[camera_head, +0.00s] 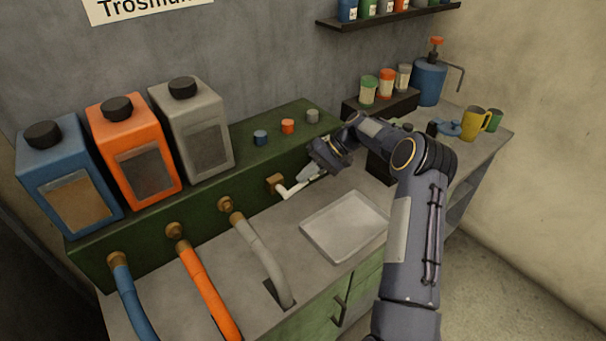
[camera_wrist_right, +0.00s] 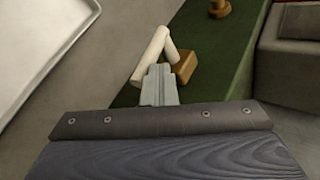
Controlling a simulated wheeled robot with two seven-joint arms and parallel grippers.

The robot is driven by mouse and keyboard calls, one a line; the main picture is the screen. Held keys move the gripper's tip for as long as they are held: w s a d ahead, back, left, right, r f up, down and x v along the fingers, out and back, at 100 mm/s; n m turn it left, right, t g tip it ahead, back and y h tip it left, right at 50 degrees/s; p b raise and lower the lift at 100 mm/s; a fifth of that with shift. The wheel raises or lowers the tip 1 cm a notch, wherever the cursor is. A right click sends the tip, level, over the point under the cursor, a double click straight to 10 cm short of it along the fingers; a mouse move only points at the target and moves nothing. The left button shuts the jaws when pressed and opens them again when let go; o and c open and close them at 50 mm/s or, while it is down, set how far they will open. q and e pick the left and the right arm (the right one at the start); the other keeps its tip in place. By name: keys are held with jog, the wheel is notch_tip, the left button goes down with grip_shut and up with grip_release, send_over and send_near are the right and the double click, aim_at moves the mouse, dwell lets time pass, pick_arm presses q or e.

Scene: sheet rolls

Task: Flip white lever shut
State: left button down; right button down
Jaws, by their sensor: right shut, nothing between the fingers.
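The white lever (camera_head: 293,189) is on a brass fitting (camera_head: 275,183) on the front face of the green box. In the right wrist view the white lever (camera_wrist_right: 151,56) bends out from the brass block (camera_wrist_right: 185,66). My right gripper (camera_head: 303,178) is shut and empty, with its fingertips right at the lever. In the wrist view the closed fingers (camera_wrist_right: 158,82) overlap the lever's near end; I cannot tell if they touch it. My left gripper is not in view.
A shallow grey tray (camera_head: 310,238) lies on the counter below the lever. Blue, orange and grey canisters (camera_head: 190,125) stand on the green box (camera_head: 262,158). Coloured hoses (camera_head: 262,252) run from brass fittings to the left. A yellow mug (camera_head: 471,125) stands at the far right.

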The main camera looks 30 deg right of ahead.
jog(key=shift+d+f+y+b, duration=0.2)
jog(key=shift+f+y+b, duration=0.1)
jog(key=shift+f+y, duration=0.15)
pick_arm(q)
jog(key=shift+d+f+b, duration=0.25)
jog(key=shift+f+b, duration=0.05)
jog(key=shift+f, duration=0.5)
pick_arm(e)
jog(key=shift+d+f, duration=0.1)
jog(key=shift+f, duration=0.15)
jog(key=shift+d+f, duration=0.1)
